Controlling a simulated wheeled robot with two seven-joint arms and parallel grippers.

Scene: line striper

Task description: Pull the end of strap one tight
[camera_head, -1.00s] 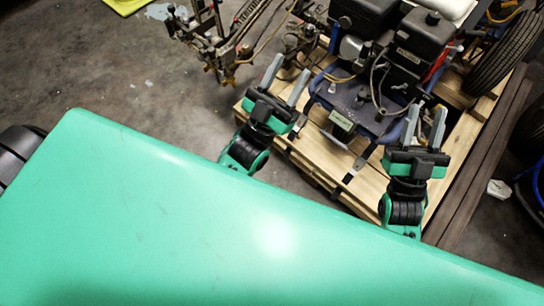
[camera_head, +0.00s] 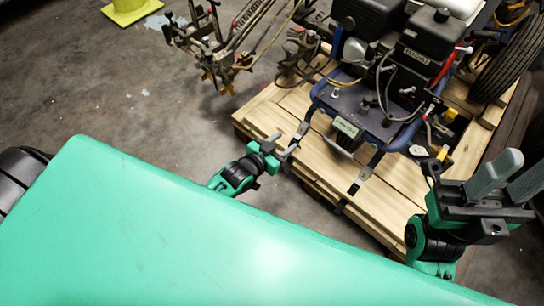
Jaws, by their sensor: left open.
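A dark strap with a metal buckle (camera_head: 300,131) runs from the blue-framed machine (camera_head: 370,110) down the left front of the wooden pallet (camera_head: 270,113). A second strap (camera_head: 365,174) runs over the pallet's front further right. I cannot tell which is strap one, and no loose strap end is clear. My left gripper (camera_head: 283,147) is open at the pallet's left front edge, close beside the first strap. Whether it touches the strap is unclear. My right gripper (camera_head: 518,174) is raised at the right, its fingers apart and empty, away from both straps.
The line striper's metal arm and nozzles (camera_head: 222,65) overhang the floor at the upper left. A large black tyre (camera_head: 510,62) is at the upper right. A yellow cone base (camera_head: 130,10) lies at the top left. Concrete floor (camera_head: 90,75) at the left is mostly clear.

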